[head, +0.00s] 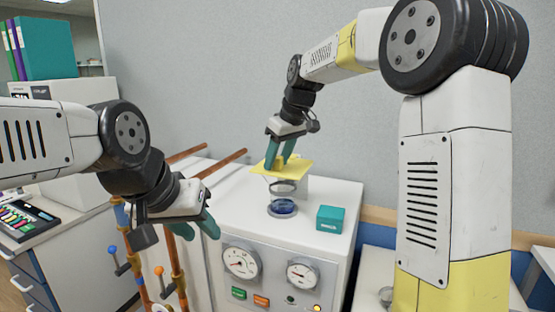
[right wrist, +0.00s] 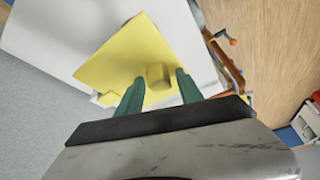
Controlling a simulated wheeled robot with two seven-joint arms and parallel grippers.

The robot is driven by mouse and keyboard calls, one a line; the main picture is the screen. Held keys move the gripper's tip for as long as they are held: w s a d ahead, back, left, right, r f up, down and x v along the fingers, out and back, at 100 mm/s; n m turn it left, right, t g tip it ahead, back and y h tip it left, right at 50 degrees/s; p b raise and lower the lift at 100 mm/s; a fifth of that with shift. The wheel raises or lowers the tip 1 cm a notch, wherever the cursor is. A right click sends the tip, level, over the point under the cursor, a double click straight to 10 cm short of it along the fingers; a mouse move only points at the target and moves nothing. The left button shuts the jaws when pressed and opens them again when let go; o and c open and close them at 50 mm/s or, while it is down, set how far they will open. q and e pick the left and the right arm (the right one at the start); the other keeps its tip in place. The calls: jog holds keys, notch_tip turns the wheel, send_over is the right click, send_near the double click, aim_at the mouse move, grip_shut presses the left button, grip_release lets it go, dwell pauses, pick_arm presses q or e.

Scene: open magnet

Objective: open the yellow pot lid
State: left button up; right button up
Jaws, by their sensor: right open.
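The yellow lid (head: 300,166) is a flat square plate above a small clear and blue vessel (head: 283,207) on top of the white cabinet. In the right wrist view the lid (right wrist: 115,58) fills the middle, with a blocky yellow knob (right wrist: 157,72) on it. My right gripper (head: 281,153) is over the lid with its teal fingers pointing down. In the right wrist view its fingers (right wrist: 161,82) are open, one on each side of the knob, with gaps showing. My left gripper (head: 200,226) hangs in front of the cabinet's left side, away from the lid; its finger gap is unclear.
The white cabinet (head: 240,210) has two dials and buttons on its front. A teal box (head: 330,218) stands right of the vessel. Copper pipes (head: 223,164) run left of the cabinet. A grey wall (head: 220,80) is close behind.

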grip_shut()
dwell(1.4)
